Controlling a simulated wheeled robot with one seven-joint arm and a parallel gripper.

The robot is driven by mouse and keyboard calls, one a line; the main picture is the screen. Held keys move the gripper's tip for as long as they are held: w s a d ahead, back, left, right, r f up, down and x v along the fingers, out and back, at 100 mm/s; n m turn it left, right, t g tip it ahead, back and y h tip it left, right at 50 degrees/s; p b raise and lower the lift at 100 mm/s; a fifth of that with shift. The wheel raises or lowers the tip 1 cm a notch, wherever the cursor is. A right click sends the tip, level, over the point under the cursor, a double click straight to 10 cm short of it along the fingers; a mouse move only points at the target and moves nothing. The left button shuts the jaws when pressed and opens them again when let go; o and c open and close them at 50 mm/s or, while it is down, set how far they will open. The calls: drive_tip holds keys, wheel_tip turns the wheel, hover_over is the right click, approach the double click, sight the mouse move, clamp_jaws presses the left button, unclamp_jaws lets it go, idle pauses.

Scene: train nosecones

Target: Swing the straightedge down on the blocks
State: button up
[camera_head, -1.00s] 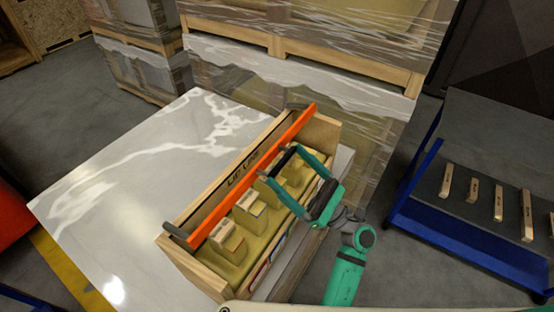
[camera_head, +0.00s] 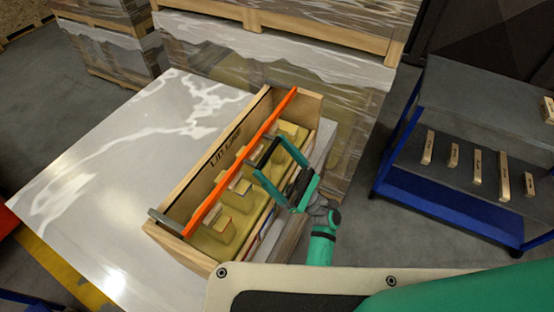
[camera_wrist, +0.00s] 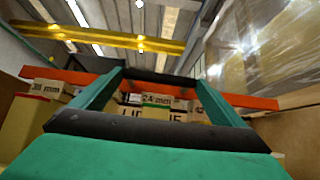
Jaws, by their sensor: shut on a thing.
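The orange straightedge (camera_head: 240,163) runs lengthwise along the open wooden box (camera_head: 185,195), its near end by a grey piece (camera_head: 166,221) on the box end. Small wooden blocks (camera_head: 222,224) stand in a row on olive-yellow bases beside and partly under the bar. A "38 mm" block (camera_wrist: 47,88) and a "24 mm" block (camera_wrist: 157,100) show in the wrist view. Contact between bar and blocks cannot be told.
The box stands on a pale marble-like table (camera_head: 110,150) with free room to the left. A blue-framed cart (camera_head: 450,205) with several wooden pieces is at the right. Plastic-wrapped pallets (camera_head: 280,60) stand behind.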

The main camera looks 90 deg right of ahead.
drive_tip(key=shift+w+f, duration=0.3)
drive_tip(key=shift+f, duration=0.05)
drive_tip(key=o, duration=1.2)
drive_tip(key=shift+s, duration=0.1)
drive_tip(key=v, duration=1)
drive_tip(key=shift+s+f, duration=0.15)
drive_tip(key=shift+f, duration=0.1)
drive_tip(key=shift+a, duration=0.15)
